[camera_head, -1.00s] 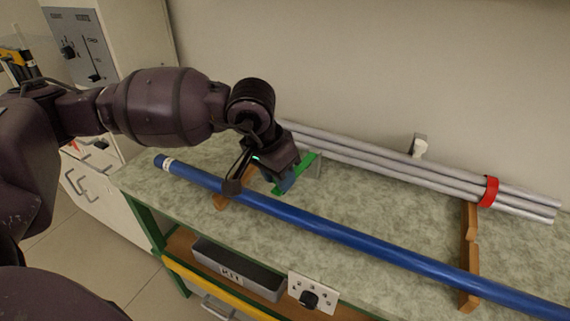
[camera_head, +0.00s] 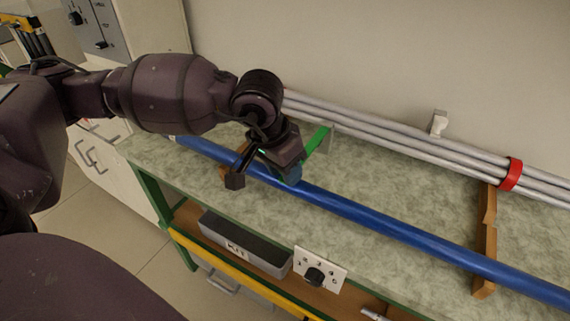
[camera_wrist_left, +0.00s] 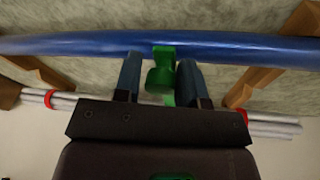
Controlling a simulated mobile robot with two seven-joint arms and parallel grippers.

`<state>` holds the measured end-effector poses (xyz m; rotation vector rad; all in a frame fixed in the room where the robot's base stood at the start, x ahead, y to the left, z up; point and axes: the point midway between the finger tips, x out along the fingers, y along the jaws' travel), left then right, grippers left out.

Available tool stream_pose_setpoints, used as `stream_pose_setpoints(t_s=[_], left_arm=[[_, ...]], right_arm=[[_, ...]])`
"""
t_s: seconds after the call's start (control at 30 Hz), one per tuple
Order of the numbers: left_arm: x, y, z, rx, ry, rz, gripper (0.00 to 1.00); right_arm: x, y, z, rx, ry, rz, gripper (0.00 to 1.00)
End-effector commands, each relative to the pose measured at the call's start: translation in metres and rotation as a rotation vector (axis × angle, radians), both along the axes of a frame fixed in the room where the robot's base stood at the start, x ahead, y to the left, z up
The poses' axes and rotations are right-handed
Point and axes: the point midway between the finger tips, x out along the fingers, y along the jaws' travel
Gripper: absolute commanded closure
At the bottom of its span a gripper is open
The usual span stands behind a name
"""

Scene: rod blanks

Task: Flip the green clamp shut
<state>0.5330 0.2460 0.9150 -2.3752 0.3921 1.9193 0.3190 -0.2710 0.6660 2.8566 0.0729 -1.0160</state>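The green clamp (camera_head: 318,140) shows in the head view as a green bar by a grey bracket beside the silver rods; its near end is hidden by my gripper. In the left wrist view the clamp's green end (camera_wrist_left: 161,76) lies between the two fingers and reaches the edge of the blue rod (camera_wrist_left: 240,47). My left gripper (camera_wrist_left: 159,80) is open, with its blue-tipped fingers on either side of the green part. A gap shows on the left, and the right finger is very close. In the head view my left gripper (camera_head: 290,174) is over the blue rod. My right gripper is not in view.
Several silver rods (camera_head: 400,143) with a red band (camera_head: 511,174) lie along the wall. A wooden rest (camera_head: 485,245) supports the right side. The bench top around the rods is clear.

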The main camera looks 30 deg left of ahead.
Motion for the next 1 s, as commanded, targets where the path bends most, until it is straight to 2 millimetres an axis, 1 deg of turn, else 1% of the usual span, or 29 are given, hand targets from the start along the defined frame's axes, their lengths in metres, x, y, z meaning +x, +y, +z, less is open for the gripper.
stream_pose_setpoints(t_s=[0.03, 0.1, 0.37, 0.47, 0.57, 0.8, 0.9, 1.0], left_arm=[[0.0, 0.0, -0.001, 0.0, 0.002, -0.001, 0.55], [0.0, 0.0, -0.001, 0.0, -0.001, -0.001, 0.46], [0.002, 0.001, 0.002, 0.001, -0.007, 0.001, 0.46], [0.002, 0.002, 0.007, 0.002, -0.011, 0.001, 0.46], [0.0, 0.003, 0.019, 0.002, -0.014, 0.002, 0.46], [-0.01, 0.01, 0.062, 0.003, -0.015, 0.002, 0.46], [-0.013, 0.013, 0.078, 0.002, -0.014, 0.002, 0.46], [-0.016, 0.015, 0.091, 0.002, -0.01, 0.001, 0.46]], right_arm=[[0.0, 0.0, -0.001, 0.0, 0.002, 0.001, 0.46], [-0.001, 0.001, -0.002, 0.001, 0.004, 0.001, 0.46], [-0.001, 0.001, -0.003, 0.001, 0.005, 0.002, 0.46], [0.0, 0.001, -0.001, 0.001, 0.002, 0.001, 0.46], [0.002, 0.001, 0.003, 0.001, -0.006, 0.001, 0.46], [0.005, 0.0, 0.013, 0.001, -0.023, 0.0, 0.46], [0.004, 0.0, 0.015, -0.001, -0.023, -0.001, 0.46], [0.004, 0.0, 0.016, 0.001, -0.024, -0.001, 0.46]])
